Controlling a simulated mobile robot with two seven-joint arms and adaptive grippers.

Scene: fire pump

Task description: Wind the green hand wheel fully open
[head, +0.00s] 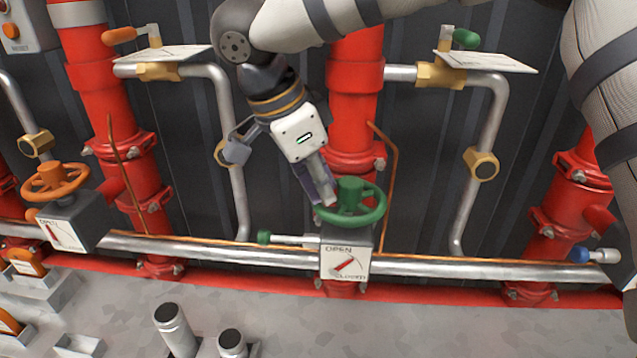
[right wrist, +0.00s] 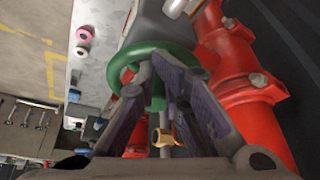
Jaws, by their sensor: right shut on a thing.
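The green hand wheel (head: 352,203) sits flat on top of a grey valve box with a white dial plate (head: 345,263) marked OPEN and CLOSED. The dial has a red pointer, slanting between the two words. My right gripper (head: 328,200) reaches down from above and is shut on the wheel's left rim. In the right wrist view, the green wheel (right wrist: 150,70) lies between the fingertips of my gripper (right wrist: 165,68). The fingers hide part of the rim. My left gripper is not in view.
An orange hand wheel (head: 56,182) stands on a similar box at left. Red vertical pipes (head: 355,95) and a horizontal silver pipe (head: 210,249) run behind. A small green-tipped lever (head: 264,238) sticks out left of the box. Dark cylinders (head: 174,328) stand on the grey surface in front.

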